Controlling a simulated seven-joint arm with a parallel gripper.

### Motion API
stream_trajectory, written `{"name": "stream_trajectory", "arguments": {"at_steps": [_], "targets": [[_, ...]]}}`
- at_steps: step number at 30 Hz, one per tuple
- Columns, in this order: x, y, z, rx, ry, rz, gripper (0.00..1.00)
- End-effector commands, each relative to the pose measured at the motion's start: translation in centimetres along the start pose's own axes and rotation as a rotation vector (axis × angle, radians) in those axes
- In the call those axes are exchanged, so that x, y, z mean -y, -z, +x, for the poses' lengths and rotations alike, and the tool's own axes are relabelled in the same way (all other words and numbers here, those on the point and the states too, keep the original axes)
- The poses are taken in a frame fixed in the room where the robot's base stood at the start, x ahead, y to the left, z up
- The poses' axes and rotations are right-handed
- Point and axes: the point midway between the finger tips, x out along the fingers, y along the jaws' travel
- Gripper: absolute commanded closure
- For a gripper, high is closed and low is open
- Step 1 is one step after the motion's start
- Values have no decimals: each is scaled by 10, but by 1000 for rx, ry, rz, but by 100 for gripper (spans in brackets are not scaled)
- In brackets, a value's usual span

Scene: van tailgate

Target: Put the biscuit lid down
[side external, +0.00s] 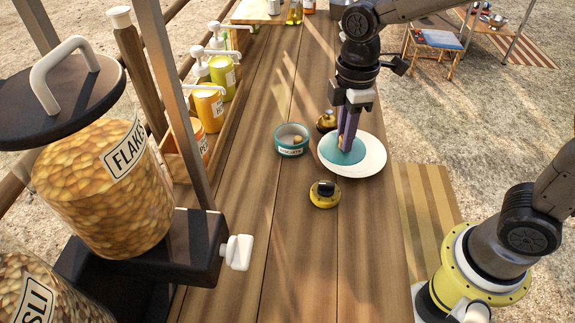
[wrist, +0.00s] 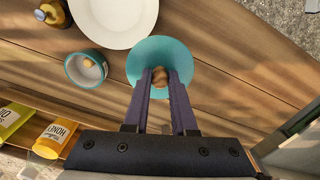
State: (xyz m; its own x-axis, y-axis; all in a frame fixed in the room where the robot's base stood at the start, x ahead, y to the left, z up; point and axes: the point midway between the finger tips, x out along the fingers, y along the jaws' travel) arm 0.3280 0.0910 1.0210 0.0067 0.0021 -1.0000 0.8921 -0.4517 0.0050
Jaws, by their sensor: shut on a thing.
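The biscuit lid is a flat teal disc with a round wooden knob; it shows in the side view (side external: 343,155) and the wrist view (wrist: 143,52). My gripper (side external: 345,143) is shut on its knob, and the fingers also show in the wrist view (wrist: 160,78). In the side view the lid appears over the white plate (side external: 374,162); in the wrist view it overlaps only one edge of the plate (wrist: 113,18). I cannot tell any gap beneath it. The teal biscuit pot (side external: 291,143) stands open to the left, with a biscuit inside (wrist: 87,63).
A yellow-and-black object (side external: 324,196) sits in front of the plate, and a small amber-and-dark one (side external: 326,121) behind it. A crate of pump bottles (side external: 190,150) and the flakes dispenser (side external: 105,185) line the left. The front planks (side external: 300,260) are clear.

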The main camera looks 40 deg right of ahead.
Motion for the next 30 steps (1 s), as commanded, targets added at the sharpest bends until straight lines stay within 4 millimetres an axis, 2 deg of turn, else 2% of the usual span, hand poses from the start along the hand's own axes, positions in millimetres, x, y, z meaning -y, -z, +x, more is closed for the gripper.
{"name": "stream_trajectory", "arguments": {"at_steps": [1, 3, 7, 19, 25, 30], "targets": [[13, 3, 3, 4, 4, -27, 100], [23, 7, 4, 5, 5, -52, 100], [24, 17, 8, 6, 6, -77, 100], [-32, 78, 46, 6, 7, -77, 100], [-52, 98, 81, 7, 8, -77, 100], [-61, 108, 96, 5, 5, -77, 100]]}}
